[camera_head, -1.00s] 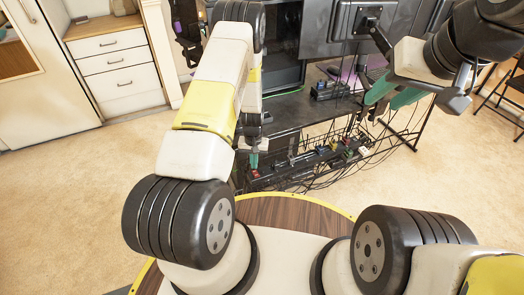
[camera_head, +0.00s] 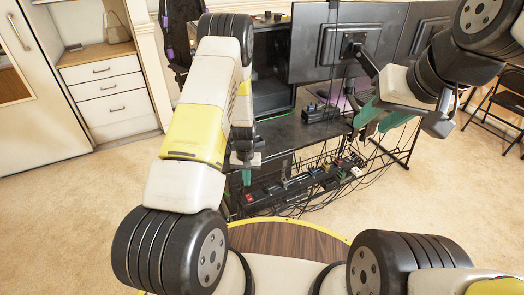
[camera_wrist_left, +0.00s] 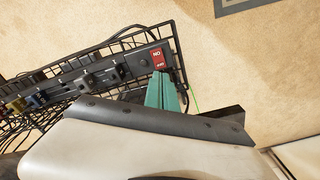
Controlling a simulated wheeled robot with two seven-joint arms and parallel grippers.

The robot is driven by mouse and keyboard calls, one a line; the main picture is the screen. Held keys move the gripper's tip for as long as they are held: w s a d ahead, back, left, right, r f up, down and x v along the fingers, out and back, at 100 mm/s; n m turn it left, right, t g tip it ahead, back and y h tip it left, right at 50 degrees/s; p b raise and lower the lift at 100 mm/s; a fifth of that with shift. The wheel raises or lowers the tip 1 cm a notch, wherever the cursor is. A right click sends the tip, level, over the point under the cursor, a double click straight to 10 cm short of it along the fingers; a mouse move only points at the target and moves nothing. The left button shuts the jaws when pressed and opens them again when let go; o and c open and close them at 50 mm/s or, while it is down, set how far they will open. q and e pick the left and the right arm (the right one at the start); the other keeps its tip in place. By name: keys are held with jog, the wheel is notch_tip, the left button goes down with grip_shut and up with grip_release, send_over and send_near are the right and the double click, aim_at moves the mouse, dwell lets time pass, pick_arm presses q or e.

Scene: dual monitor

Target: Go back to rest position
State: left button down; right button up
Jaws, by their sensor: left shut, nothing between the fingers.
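My left gripper (camera_head: 246,177) is shut and empty, just above the left end of the power strip in the black wire tray under the desk. In the left wrist view its green fingers (camera_wrist_left: 162,95) are together, beside the strip's red switch (camera_wrist_left: 158,59). I cannot tell whether they touch it. The red switch also shows in the head view (camera_head: 249,197). My right gripper (camera_head: 380,117) is raised at the right, in front of the desk, with its green fingers apart and nothing visible between them.
Two monitors (camera_head: 305,50) stand on the black desk (camera_head: 285,131), with loose cables hanging below. A wire tray (camera_wrist_left: 85,62) holds the strip. White drawers (camera_head: 112,90) are at the left and a folding chair (camera_head: 508,98) at the right. Carpet (camera_head: 60,210) is clear at the left.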

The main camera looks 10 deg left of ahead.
pick_arm(q)
notch_tip(320, 180, up, 30)
jog(key=s+d+t+h, duration=0.2)
jog(key=s+t, duration=0.1)
jog(key=s+r+t, duration=0.1)
jog(key=s+r, duration=0.7)
jog(key=s, duration=0.2)
jog(key=s+r+m+t, duration=0.1)
jog(key=s+r+t, duration=0.1)
jog(key=s+r, duration=0.7)
jog(key=shift+s, duration=1.15)
